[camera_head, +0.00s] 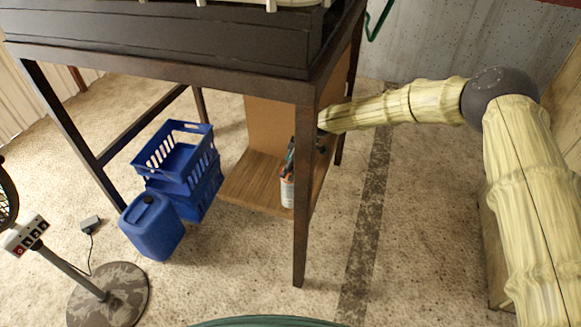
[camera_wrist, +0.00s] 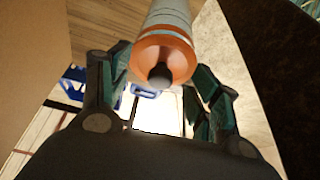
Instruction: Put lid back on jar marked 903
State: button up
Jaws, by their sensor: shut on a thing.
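A pale jar (camera_head: 287,193) with an orange top stands on the wooden shelf under the dark table, half hidden by my gripper. In the wrist view the pale jar body (camera_wrist: 168,14) runs away from the camera. Its number cannot be read. The orange lid (camera_wrist: 150,58) with a dark knob shows at the near end of the jar, between my fingers. My gripper (camera_head: 290,160) is at the jar's top and shut on the lid. It also shows in the wrist view (camera_wrist: 162,84). Whether the lid is fully seated cannot be told.
The table leg (camera_head: 302,200) stands close in front of the shelf (camera_head: 250,180). A brown panel (camera_head: 272,125) rises behind it. Blue crates (camera_head: 178,150) and a blue canister (camera_head: 152,228) stand to the left. A fan base (camera_head: 108,295) is at lower left.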

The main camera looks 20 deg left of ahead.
jog(key=o, duration=0.9)
jog(key=shift+o, duration=0.2)
jog(key=shift+o, duration=1.3)
jog(key=shift+r, duration=0.15)
jog(key=shift+r+p, duration=0.95)
jog(key=shift+r, duration=2.2)
jog(key=shift+w+r, duration=0.1)
jog(key=shift+r, duration=0.15)
